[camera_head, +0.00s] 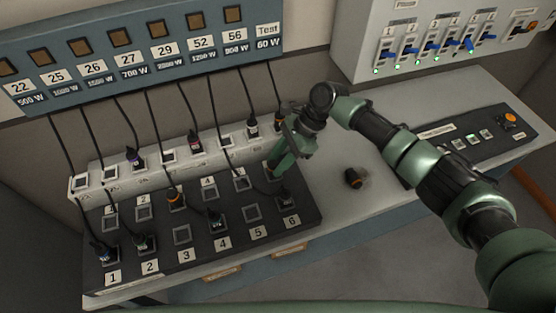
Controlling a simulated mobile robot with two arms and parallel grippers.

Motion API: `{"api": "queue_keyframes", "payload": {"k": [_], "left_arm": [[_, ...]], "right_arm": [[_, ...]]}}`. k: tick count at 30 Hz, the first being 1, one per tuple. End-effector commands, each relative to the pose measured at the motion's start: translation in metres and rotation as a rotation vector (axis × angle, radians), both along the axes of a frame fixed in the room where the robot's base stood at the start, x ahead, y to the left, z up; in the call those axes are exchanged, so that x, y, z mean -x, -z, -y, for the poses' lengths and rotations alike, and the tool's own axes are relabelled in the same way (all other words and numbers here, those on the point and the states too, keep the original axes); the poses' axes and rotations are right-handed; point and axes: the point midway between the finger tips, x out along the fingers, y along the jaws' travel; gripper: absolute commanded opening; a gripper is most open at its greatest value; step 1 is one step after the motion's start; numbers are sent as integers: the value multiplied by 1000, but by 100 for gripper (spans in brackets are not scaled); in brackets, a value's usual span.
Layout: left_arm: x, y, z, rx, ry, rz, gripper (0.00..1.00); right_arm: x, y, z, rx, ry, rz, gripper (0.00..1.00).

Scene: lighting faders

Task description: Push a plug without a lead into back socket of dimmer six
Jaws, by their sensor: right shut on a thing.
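The dark dimmer panel (200,267) has two rows of square sockets over labels 1 to 6. My right gripper (275,169) points down at the back socket place of dimmer six. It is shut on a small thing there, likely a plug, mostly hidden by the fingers. That socket is hidden too, so I cannot tell how deep the thing sits. A black plug (285,199) with a lead is in the front socket of dimmer six. A loose dark plug (353,179) without a visible lead lies on the grey table (330,215). My left gripper is out of view.
A plug with an orange band (175,200) is in dimmer three's back socket. Black leads hang from the blue lamp board (150,88) to the pale socket strip (190,160) behind. A control box (470,140) stands at right. The table around the loose plug is clear.

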Motion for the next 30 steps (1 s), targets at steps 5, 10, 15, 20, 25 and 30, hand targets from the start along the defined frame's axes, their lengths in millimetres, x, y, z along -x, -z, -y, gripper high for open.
{"api": "queue_keyframes", "payload": {"k": [5,10,15,20,25,30], "left_arm": [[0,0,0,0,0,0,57],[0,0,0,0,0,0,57],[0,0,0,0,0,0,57],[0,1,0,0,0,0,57],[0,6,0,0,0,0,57],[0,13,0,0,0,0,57]], "right_arm": [[0,0,0,0,1,1,0],[0,0,0,0,1,1,57],[0,0,0,0,1,1,57],[-1,-2,2,0,1,0,57],[-6,-20,14,0,1,4,57],[-10,-45,28,-1,1,3,57]]}}
